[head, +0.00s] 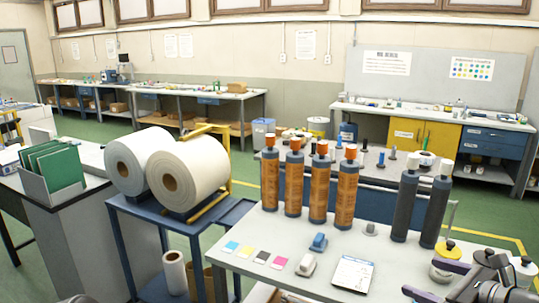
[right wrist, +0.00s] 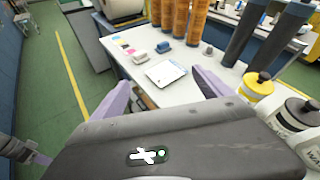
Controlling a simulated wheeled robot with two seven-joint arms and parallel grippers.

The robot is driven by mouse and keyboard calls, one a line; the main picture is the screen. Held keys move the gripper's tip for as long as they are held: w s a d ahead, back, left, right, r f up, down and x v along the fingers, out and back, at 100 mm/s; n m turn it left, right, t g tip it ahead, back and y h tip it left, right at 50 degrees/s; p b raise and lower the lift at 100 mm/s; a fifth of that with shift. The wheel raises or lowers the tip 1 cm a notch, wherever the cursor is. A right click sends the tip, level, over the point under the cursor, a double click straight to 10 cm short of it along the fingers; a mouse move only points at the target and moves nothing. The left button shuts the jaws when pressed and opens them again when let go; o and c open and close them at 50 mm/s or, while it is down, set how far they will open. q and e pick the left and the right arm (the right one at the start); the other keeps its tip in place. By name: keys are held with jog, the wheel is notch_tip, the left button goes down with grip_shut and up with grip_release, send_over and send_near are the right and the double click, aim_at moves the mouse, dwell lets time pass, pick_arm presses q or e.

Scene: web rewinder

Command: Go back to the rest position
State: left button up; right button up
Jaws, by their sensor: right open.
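My right gripper (head: 430,281) is at the bottom right of the head view, by the near right part of the white table (head: 238,262). In the right wrist view its two purple fingers (right wrist: 163,88) are spread apart with nothing held between them. A white card (head: 352,273) lies on the table beyond the fingers. It also shows in the right wrist view (right wrist: 166,73).
Several orange bottles (head: 318,185) and two dark bottles (head: 405,203) stand on the table. A yellow-lidded jar (right wrist: 257,85) and a white bottle (right wrist: 297,118) stand close to the right gripper. White rolls (head: 188,172) rest on a blue cart at left. Green floor shows left of the table.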

jog(key=s+a+f+n+g+h, duration=0.1)
jog(key=s+f+n+g+h, duration=0.2)
jog(key=f, duration=0.7)
jog(key=s+a+f+n+g, duration=0.1)
jog(key=s+f+n+g, duration=0.1)
jog(key=f+n, duration=0.6)
jog(key=s+a+f+n+g+h, duration=0.1)
jog(key=s+f+n+g+h, duration=0.15)
jog(key=f, duration=0.85)
jog(key=s+a+f+n+g+y, duration=0.2)
jog(key=s+a+f+n, duration=0.4)
jog(key=s+a, duration=0.3)
jog(key=s+a+f+n+g+y, duration=0.1)
jog(key=s+a+f+n, duration=0.5)
jog(key=a, duration=0.9)
jog(key=s+f+g, duration=0.1)
jog(key=s+f, duration=0.2)
jog(key=shift+s+a+n+y, duration=0.15)
jog(key=shift+a+n+y, duration=0.05)
jog(key=shift+n+y, duration=0.15)
